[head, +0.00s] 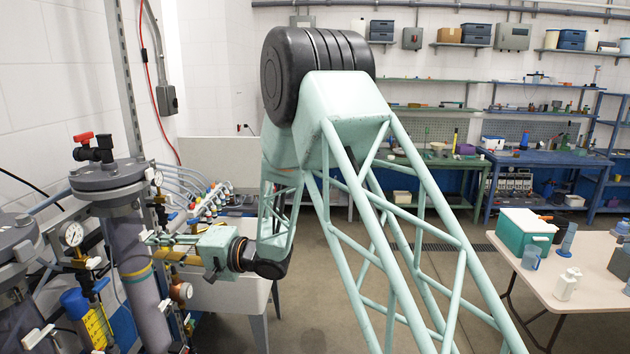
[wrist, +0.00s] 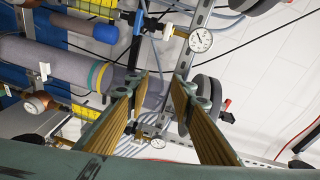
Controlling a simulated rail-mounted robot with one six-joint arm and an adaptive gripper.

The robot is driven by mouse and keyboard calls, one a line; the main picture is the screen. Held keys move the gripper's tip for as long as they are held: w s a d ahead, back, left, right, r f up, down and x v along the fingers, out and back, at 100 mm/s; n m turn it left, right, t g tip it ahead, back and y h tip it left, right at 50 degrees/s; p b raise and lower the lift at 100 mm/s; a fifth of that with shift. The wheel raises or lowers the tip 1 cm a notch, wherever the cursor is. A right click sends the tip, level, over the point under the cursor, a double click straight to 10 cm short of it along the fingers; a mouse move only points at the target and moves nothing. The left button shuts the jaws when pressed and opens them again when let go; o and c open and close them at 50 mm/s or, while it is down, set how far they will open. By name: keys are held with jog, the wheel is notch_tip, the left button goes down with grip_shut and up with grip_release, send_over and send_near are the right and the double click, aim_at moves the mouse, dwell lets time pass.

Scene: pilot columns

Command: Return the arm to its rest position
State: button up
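My arm reaches left across the head view, its pale green lattice link and black joint filling the middle. My gripper (head: 155,241) is at the left, pointing at the grey pilot column (head: 137,270) and its small fittings. In the wrist view my gripper (wrist: 160,88) has its two fingers apart, with nothing held between them. A grey column with a yellow and teal band (wrist: 85,68) lies beyond the left finger. I cannot tell whether a fingertip touches any fitting.
Pressure gauges (head: 72,234) and a red-handled valve (head: 95,148) crowd the columns. A white basin (head: 215,292) stands below the gripper. A table (head: 590,285) with a teal box (head: 524,232) is at the right. Workbenches (head: 545,158) line the back; floor between is open.

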jog(key=w+d+r+t+h+b, duration=0.2)
jog(key=w+d+r+t+h, duration=0.15)
jog(key=d, duration=0.75)
jog(key=w+d+r+t+h+b, duration=0.3)
jog(key=w+d+r, duration=0.15)
jog(key=d, duration=0.65)
jog(key=s+d+r+h+b, duration=0.1)
jog(key=s+d+h+b, duration=0.2)
jog(key=d, duration=0.9)
jog(key=s+d+r+h+b, duration=0.1)
jog(key=s+d+h, duration=0.3)
jog(key=d, duration=0.7)
jog(key=s+d+f+g+h+b, duration=0.1)
jog(key=s+d+f+h+b, duration=0.1)
jog(key=s+d, duration=0.75)
jog(key=s+d+f+g+h+b, duration=0.15)
jog(key=s+d, duration=0.45)
jog(key=s, duration=0.6)
jog(key=s+d+f+g+b, duration=0.1)
jog(key=s+f, duration=0.2)
jog(key=s, duration=0.6)
jog(key=s+d+f+g+b, duration=0.1)
jog(key=s+f+b, duration=0.1)
jog(key=s, duration=0.7)
jog(key=s+d+f+g+b, duration=0.1)
jog(key=s+f, duration=0.3)
jog(key=s, duration=0.5)
jog(key=shift+n+g+b, duration=0.3)
jog(key=shift+b, duration=0.15)
jog(key=shift+w+d, duration=0.1)
